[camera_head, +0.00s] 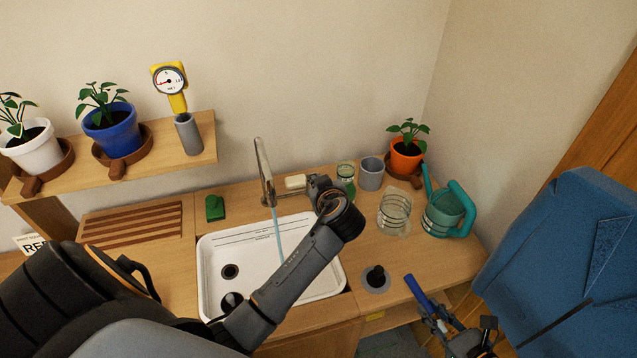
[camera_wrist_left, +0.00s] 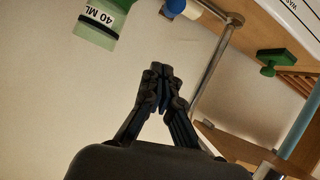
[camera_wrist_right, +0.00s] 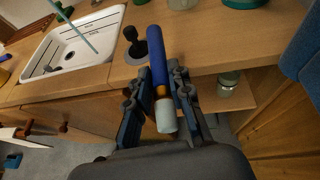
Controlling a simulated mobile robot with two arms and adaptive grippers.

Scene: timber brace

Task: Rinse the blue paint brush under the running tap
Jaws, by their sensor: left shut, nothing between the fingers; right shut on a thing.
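The blue paint brush (camera_head: 417,290) is in my right gripper (camera_head: 440,325), to the right of the sink and away from the water. In the right wrist view, the fingers (camera_wrist_right: 158,92) are shut around it near the copper ferrule. Its blue handle (camera_wrist_right: 156,50) points away from the wrist and its pale bristle end (camera_wrist_right: 165,117) points toward it. The tap (camera_head: 263,170) runs a thin blue stream (camera_head: 278,240) into the white sink (camera_head: 320,283). My left gripper (camera_wrist_left: 160,76) is shut and empty near the tap; in the head view its wrist partly hides it.
A green-banded jar (camera_head: 345,172), grey cup (camera_head: 371,174), glass jar (camera_head: 394,207) and teal watering can (camera_head: 445,210) stand right of the sink. A black knob on a grey disc (camera_head: 376,279) is at the counter's front. My left arm crosses the sink.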

